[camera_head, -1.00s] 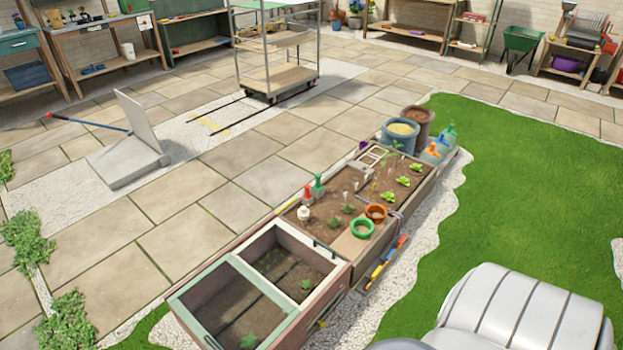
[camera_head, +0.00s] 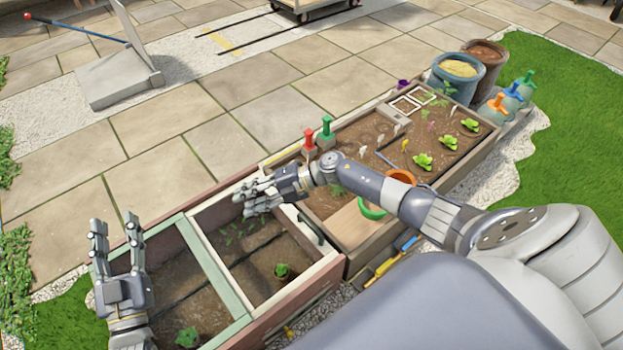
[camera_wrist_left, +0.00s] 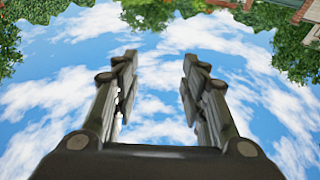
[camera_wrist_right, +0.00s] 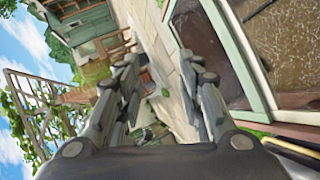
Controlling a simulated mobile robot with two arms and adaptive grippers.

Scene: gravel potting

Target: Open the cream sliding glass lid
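The cream-framed glass lid (camera_head: 300,284) covers the right part of the planter box, with soil and seedlings seen through it. A dark handle (camera_head: 311,229) sits along its right side. A green-framed lid (camera_head: 207,262) lies beside it on the left. My right gripper (camera_head: 241,205) is open and empty above the far part of the cream lid, its fingers pointing left; I cannot tell whether it touches the frame. My left gripper (camera_head: 116,232) is open and empty, pointing up, above the left end of the box. The left wrist view shows only sky between its fingers (camera_wrist_left: 157,58).
The seedling bed (camera_head: 375,155) adjoins the box on the right, with red (camera_head: 309,140) and green (camera_head: 327,128) bottles near its corner.

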